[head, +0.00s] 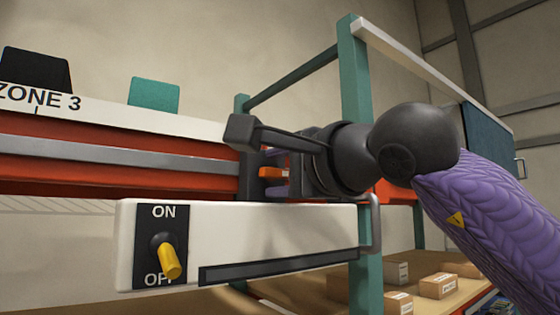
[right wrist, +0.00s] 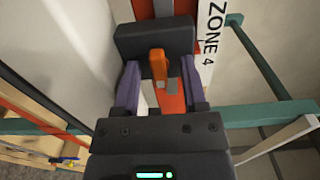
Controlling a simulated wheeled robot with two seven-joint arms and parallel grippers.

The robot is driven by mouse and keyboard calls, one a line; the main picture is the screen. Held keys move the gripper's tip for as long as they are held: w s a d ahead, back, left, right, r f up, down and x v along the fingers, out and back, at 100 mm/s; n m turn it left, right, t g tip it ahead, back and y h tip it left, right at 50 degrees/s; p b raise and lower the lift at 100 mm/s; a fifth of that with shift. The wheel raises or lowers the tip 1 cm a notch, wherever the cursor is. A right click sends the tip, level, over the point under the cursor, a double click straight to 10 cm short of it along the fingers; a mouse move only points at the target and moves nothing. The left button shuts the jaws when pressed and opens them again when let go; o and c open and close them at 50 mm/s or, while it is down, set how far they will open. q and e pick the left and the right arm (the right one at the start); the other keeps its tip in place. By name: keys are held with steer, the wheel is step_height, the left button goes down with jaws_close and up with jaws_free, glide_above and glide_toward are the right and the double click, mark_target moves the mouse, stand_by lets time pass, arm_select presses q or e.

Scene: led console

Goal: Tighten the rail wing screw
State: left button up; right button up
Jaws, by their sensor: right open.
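The orange wing screw (head: 270,173) sticks out of a dark block (head: 250,180) on the red and grey rail. In the right wrist view, the wing screw (right wrist: 159,65) stands upright in the picture, with the dark block (right wrist: 135,42) behind it. My right gripper (head: 281,174) comes in from the right, facing the screw. Its purple fingers are open, one on each side of the screw in the right wrist view (right wrist: 160,88), with gaps showing. I cannot tell how deep the screw sits between the fingertips. My left gripper is not in view.
A white console box (head: 290,232) with a yellow ON/OFF lever (head: 170,260), tilted down, lies just below the gripper. A green post (head: 355,70) stands behind my right arm. Cardboard boxes (head: 438,286) rest on a lower shelf.

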steer(key=shift+w+f, duration=0.1)
steer(key=shift+c, duration=0.2)
jaws_close()
